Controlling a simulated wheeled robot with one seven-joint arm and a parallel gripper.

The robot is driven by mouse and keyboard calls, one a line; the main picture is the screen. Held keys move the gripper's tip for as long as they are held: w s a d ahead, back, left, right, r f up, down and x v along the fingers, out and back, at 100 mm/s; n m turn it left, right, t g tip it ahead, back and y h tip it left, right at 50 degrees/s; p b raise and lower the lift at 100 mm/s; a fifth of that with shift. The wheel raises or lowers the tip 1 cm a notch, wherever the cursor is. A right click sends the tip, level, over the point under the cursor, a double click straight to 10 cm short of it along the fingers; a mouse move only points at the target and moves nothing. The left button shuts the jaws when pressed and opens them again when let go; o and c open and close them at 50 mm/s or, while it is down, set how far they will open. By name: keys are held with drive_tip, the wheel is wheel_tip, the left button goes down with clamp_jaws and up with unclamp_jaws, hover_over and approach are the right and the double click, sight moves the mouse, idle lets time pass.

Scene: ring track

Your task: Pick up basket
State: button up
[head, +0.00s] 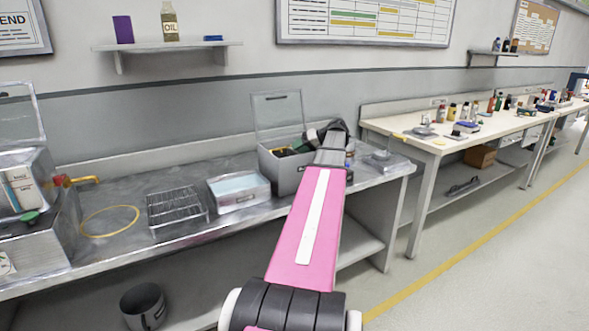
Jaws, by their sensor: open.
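The basket (177,210) looks like a low wire-mesh tray with a dark grid. It sits on the metal workbench (130,245), left of the middle of the head view, and nothing covers it. My gripper (328,130) is at the far end of my pink arm, over the right part of the bench beside the grey box. It is open and well to the right of the basket, apart from it. Its fingers are small and dark here, and I see nothing held between them.
A pale blue-topped tray (239,190) stands just right of the basket. A yellow ring (110,221) lies to its left, near a metal machine (35,215). An open-lidded grey box (285,170) stands behind my arm. A dark bin (143,305) is under the bench.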

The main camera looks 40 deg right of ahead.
drive_tip(key=shift+w+a+f, duration=0.3)
drive_tip(key=shift+w+a, duration=0.1)
drive_tip(key=shift+w, duration=0.05)
drive_tip(key=shift+c, duration=0.4)
clamp_jaws()
wheel_tip(320, 180, up, 10)
